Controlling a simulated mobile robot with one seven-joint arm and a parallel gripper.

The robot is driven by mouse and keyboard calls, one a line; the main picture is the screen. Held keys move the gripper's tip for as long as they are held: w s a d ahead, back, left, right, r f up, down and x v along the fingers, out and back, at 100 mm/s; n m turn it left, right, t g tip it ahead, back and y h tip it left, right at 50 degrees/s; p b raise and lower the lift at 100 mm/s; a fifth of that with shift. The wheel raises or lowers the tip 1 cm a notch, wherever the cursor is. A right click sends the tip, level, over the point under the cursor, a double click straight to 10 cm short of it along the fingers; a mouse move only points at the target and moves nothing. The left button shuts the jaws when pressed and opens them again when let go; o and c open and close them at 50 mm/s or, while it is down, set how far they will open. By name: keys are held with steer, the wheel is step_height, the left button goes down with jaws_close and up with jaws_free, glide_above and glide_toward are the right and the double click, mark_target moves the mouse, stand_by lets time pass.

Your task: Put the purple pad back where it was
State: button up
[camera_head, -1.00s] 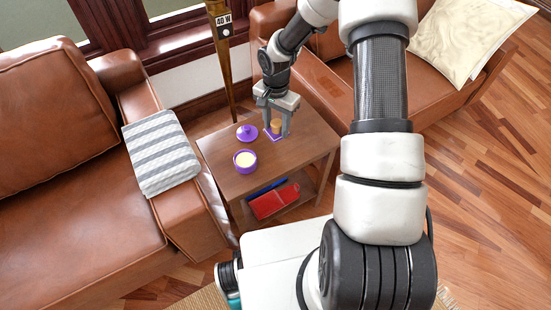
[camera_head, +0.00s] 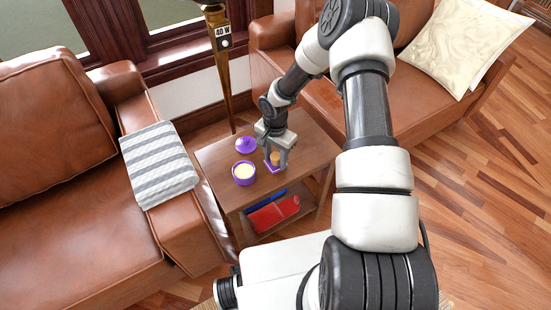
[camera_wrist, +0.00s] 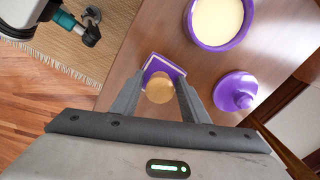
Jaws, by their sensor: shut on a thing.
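The purple pad (camera_head: 268,169) is a small square with a pale edge, at the table's right half beside the purple bowl. In the wrist view the pad (camera_wrist: 165,67) sits between my fingertips. Whether the pad touches the tabletop, I cannot tell.
A purple bowl (camera_head: 244,179) with cream-coloured contents and its purple lid (camera_head: 246,144) are on the wooden table (camera_head: 222,190), left of the pad. A red item (camera_head: 273,213) lies on the lower shelf. A lamp pole (camera_head: 224,80) stands behind; leather sofas flank the table.

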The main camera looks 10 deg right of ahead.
steer(key=shift+f, duration=0.25)
steer(key=o, duration=1)
steer(key=shift+r, duration=0.1)
steer(key=shift+c, duration=0.2)
steer(key=shift+r, duration=0.1)
